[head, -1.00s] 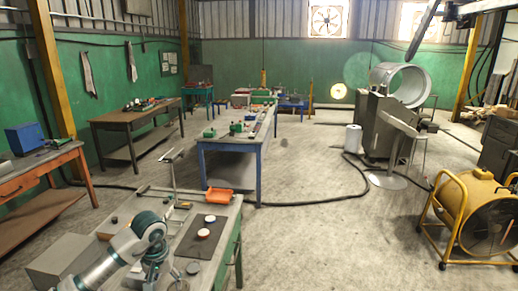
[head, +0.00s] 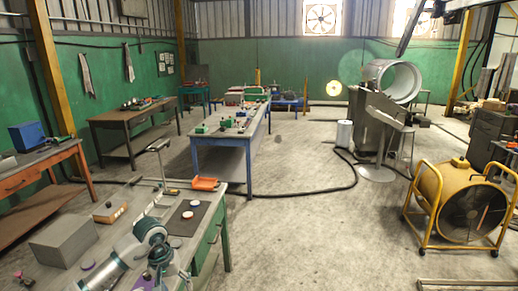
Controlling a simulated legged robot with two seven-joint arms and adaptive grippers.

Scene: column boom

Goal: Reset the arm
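My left arm (head: 150,238), grey and white with teal joints, comes in from the lower left over the near bench (head: 212,234). It is bent at a joint, and its far part points down toward the bottom edge. Its gripper is not visible; the lower end is cut off by the frame. My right arm and gripper do not show.
A blue-legged table (head: 247,160) stands beyond. A yellow fan (head: 462,203) stands right. Floor between is open.

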